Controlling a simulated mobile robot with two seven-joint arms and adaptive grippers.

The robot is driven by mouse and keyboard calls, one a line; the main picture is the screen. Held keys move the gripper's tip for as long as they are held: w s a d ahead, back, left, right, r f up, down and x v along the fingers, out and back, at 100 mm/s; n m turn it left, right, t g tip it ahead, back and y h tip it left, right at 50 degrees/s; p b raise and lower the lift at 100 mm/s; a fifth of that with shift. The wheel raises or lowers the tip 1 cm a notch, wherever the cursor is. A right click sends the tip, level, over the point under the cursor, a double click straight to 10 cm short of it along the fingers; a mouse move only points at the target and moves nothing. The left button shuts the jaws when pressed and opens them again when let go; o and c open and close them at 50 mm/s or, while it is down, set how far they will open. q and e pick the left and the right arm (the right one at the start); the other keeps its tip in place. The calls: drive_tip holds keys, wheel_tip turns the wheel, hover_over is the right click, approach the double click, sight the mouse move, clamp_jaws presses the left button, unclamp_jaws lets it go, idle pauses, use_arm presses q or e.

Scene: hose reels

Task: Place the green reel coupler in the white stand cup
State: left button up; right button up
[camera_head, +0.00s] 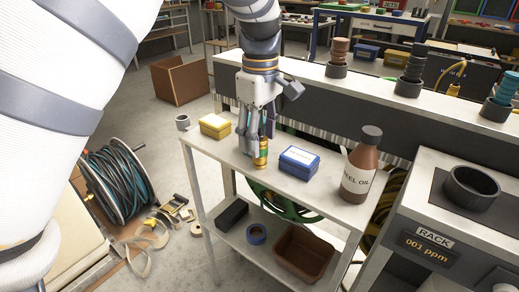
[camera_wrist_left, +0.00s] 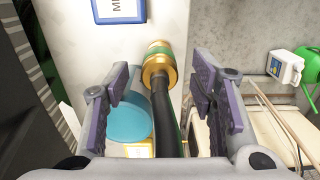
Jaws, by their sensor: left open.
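The green coupler with brass ends (camera_head: 262,153) is on the grey shelf top, below my left gripper (camera_head: 259,135). In the left wrist view, the coupler (camera_wrist_left: 158,62) is just beyond the open fingers (camera_wrist_left: 160,95); its black hose runs back between them. The fingers do not grip it. A dark, open, empty-looking cup (camera_head: 472,186) sits on the white stand (camera_head: 440,185) labelled RACK at the right. A small grey-white cup (camera_head: 183,122) stands on the shelf's left corner. My right gripper is not in view.
The shelf also holds a yellow box (camera_head: 215,126), a blue-and-white box (camera_head: 298,162) and a tall brown oil bottle (camera_head: 361,170). The bottle stands between coupler and RACK stand. Behind runs a rail with stacked cups (camera_head: 408,82). A teal round thing (camera_wrist_left: 125,120) is near the left finger.

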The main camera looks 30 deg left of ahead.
use_arm(q)
wheel_tip(320, 180, down, 2)
drive_tip(key=shift+f, duration=0.1)
clamp_jaws()
drive_tip(key=shift+r, duration=0.2)
